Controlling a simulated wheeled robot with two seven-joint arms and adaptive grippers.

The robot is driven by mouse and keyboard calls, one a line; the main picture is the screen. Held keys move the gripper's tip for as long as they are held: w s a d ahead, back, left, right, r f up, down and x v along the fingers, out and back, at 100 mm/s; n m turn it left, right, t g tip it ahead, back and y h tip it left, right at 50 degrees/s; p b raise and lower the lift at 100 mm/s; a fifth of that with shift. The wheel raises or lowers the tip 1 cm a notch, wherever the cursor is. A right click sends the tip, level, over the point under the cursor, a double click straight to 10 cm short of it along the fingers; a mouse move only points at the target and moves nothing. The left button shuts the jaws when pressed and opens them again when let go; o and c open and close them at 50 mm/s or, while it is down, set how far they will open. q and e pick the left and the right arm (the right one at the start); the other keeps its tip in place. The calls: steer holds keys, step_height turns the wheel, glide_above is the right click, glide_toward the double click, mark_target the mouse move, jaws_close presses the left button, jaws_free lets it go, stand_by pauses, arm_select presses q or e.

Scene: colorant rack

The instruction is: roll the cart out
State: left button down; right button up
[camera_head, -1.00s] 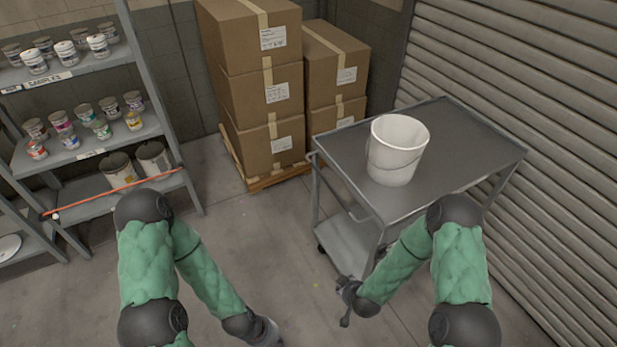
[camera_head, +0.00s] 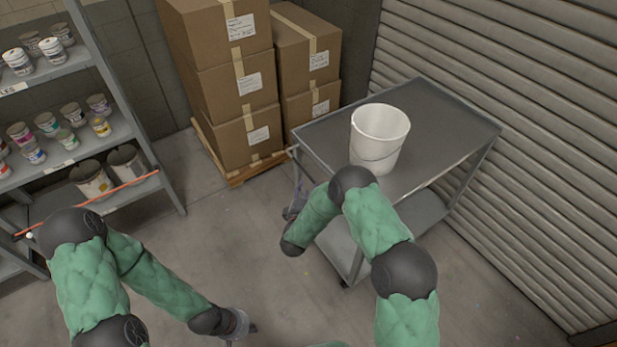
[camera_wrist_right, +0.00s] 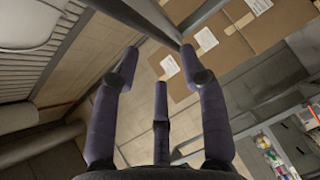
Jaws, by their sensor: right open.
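The grey two-shelf cart (camera_head: 435,112) stands in front of the roller shutter, with a white bucket (camera_head: 380,135) on its top. My right gripper (camera_head: 297,203) is low at the cart's left end, beside the handle side, partly hidden by my arm. In the right wrist view my right gripper (camera_wrist_right: 159,60) is open with its fingers spread and empty. Grey metal bars of the cart (camera_wrist_right: 150,14) cross just ahead of the fingertips; I cannot tell whether they touch. My left gripper (camera_head: 240,326) is low over the floor near the bottom edge, its fingers mostly unclear.
Stacked cardboard boxes (camera_head: 230,80) on a wooden pallet (camera_head: 243,176) stand behind the cart's left end. A paint shelf (camera_head: 118,135) with several cans and an orange-red strip stands at left. The floor (camera_head: 225,235) between shelf and cart is clear.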

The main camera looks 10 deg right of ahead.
mark_target(310, 178)
steer(key=b+x, duration=0.1)
steer(key=x, duration=0.6)
steer(key=shift+w, duration=0.2)
jaws_close()
